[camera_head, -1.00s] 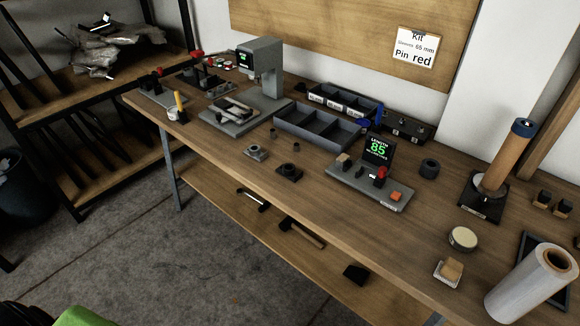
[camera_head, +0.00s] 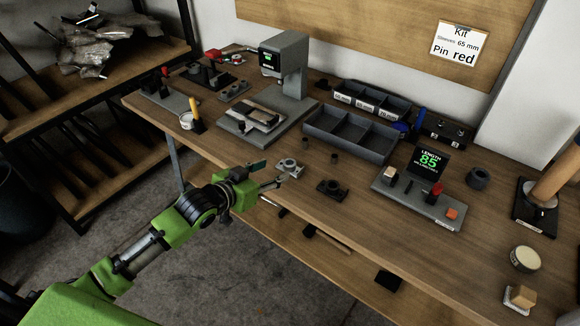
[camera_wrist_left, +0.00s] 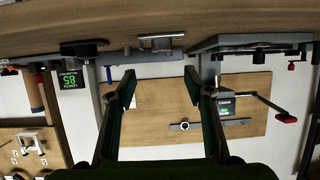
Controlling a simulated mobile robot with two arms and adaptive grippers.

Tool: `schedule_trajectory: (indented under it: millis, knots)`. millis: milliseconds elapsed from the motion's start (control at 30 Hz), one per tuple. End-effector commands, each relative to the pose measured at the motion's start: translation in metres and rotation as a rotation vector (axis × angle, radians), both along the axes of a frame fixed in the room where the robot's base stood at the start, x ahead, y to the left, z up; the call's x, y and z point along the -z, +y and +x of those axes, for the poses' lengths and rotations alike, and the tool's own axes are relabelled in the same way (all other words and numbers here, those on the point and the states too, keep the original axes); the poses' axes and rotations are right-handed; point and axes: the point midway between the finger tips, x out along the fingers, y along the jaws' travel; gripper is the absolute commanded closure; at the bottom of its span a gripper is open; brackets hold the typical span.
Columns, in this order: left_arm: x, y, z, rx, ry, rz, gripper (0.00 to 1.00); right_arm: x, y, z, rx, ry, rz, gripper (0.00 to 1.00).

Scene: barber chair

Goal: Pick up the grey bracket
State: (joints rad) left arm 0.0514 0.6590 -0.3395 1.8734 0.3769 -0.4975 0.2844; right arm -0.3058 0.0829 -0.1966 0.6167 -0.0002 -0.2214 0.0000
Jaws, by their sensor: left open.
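The grey bracket (camera_head: 289,168) lies on the workbench (camera_head: 240,155) near its front edge, a small light-grey piece with a raised middle. A similar black bracket (camera_head: 332,188) lies to its right. My left gripper (camera_head: 273,173) is open and empty at the bench's front edge, its fingertips pointing at the grey bracket, just short of it. In the left wrist view, which looks upside down, the grey bracket (camera_wrist_left: 155,43) shows beyond the gap between the two open fingers (camera_wrist_left: 160,80). My right gripper is not in view.
Behind the bracket stand a divided grey tray (camera_head: 350,136) and a grey press (camera_head: 288,75). The length gauge (camera_head: 420,190) stands to the right. Two small dark cylinders (camera_head: 334,157) stand behind the bracket. A lower shelf (camera_head: 300,245) runs below the bench.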

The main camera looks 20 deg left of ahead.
Motion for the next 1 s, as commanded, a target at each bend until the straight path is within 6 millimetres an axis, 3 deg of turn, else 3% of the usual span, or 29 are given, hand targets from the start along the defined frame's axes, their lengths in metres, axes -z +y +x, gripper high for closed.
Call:
schedule_trajectory:
  millis: [200,467,800,1000]
  knots:
    - [0.014,-0.010,0.034,-0.002,0.000,0.001,0.53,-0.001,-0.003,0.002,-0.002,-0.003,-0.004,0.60]
    - [0.022,-0.014,0.047,-0.001,0.001,0.001,0.53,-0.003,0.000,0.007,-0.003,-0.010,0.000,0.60]
    - [0.042,-0.024,0.082,-0.002,-0.001,0.000,0.53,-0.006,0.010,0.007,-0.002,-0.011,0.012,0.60]
    - [0.045,-0.025,0.086,0.000,0.000,0.002,0.53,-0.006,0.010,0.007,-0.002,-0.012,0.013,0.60]
